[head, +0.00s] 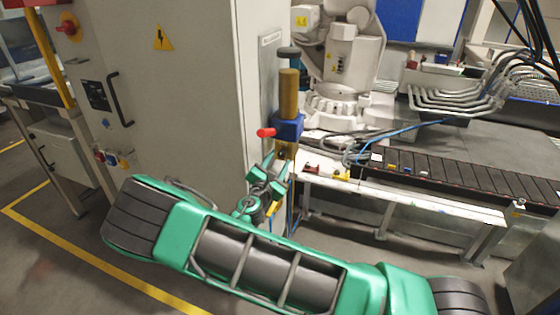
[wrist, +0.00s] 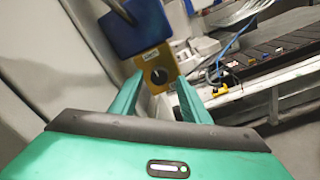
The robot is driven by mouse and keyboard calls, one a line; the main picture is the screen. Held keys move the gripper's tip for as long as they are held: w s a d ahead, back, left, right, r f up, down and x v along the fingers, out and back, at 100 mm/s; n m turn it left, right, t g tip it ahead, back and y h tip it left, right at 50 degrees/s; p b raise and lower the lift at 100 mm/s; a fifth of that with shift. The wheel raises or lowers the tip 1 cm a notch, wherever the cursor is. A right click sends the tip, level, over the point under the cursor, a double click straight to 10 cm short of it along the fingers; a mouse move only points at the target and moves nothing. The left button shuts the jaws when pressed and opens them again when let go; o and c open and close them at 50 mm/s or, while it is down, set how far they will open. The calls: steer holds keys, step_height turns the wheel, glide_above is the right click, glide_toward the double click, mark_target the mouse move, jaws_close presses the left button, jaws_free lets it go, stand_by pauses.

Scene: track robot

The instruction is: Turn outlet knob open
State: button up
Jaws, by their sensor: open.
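In the wrist view, a small yellow plate (wrist: 150,61) with a label at its top carries a round black knob (wrist: 159,76). This looks like the outlet knob; I cannot read the label or the knob's setting. My gripper (wrist: 153,99) is open, its two green fingers pointing toward the plate, one to each side below the knob. Nothing is between the fingers, and they look apart from the knob.
A blue block (head: 288,127) with a red knob (head: 266,132) and a brass cylinder (head: 289,94) is mounted above the plate. The grey cabinet (head: 190,90) stands close on the left. A conveyor (head: 460,175) and a white robot arm (head: 340,65) are to the right.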

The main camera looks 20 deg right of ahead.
steer(key=shift+x, duration=0.75)
steer(key=shift+c, duration=0.6)
steer(key=c, duration=1)
steer(key=shift+o, duration=0.4)
steer(key=shift+d, duration=0.3)
steer(key=shift+a, duration=0.15)
steer(key=shift+c, duration=0.2)
